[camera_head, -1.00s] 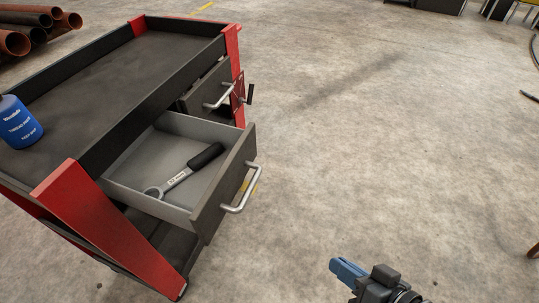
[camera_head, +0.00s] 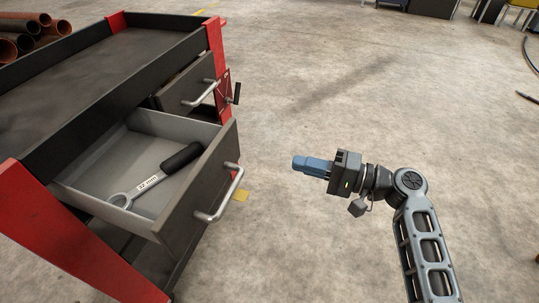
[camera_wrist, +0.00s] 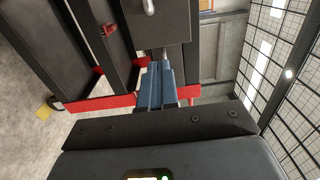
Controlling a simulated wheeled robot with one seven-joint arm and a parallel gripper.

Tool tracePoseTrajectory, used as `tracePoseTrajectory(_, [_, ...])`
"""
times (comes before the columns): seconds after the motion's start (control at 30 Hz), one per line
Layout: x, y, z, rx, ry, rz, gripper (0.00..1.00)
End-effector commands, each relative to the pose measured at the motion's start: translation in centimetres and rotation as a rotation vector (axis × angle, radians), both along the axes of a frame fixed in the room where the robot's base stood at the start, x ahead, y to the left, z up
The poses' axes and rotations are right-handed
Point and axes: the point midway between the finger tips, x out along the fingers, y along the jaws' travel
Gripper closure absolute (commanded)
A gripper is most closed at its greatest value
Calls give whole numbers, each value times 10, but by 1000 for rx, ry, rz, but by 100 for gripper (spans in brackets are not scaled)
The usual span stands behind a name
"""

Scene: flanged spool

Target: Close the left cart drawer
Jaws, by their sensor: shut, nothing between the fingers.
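The cart (camera_head: 70,115) is black with red corner posts and stands at the left in the head view. Its near drawer (camera_head: 200,195) is pulled well out, with a grey inside and a silver bar handle (camera_head: 220,194) on its dark front. A wrench (camera_head: 155,178) marked 32 mm with a black grip lies in it. My gripper (camera_head: 299,163) is right of the drawer front, apart from it, with blue fingers shut and empty, pointing left toward it. In the wrist view the blue fingers (camera_wrist: 157,88) point at a dark drawer front (camera_wrist: 150,25) with a handle.
A second drawer (camera_head: 187,84) with its own handle sits farther along the cart, slightly out. Pipes (camera_head: 25,35) lie behind at the upper left.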

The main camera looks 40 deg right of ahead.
Motion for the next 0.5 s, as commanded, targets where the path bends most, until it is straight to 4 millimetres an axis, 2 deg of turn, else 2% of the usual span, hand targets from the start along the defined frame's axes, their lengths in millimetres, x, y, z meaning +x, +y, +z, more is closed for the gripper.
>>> tracePoseTrajectory(0.17, [18, 15, 1, -1, 1, 2, 100])
tracePoseTrajectory(0.5, [72, 54, 1, -2, 1, 3, 100])
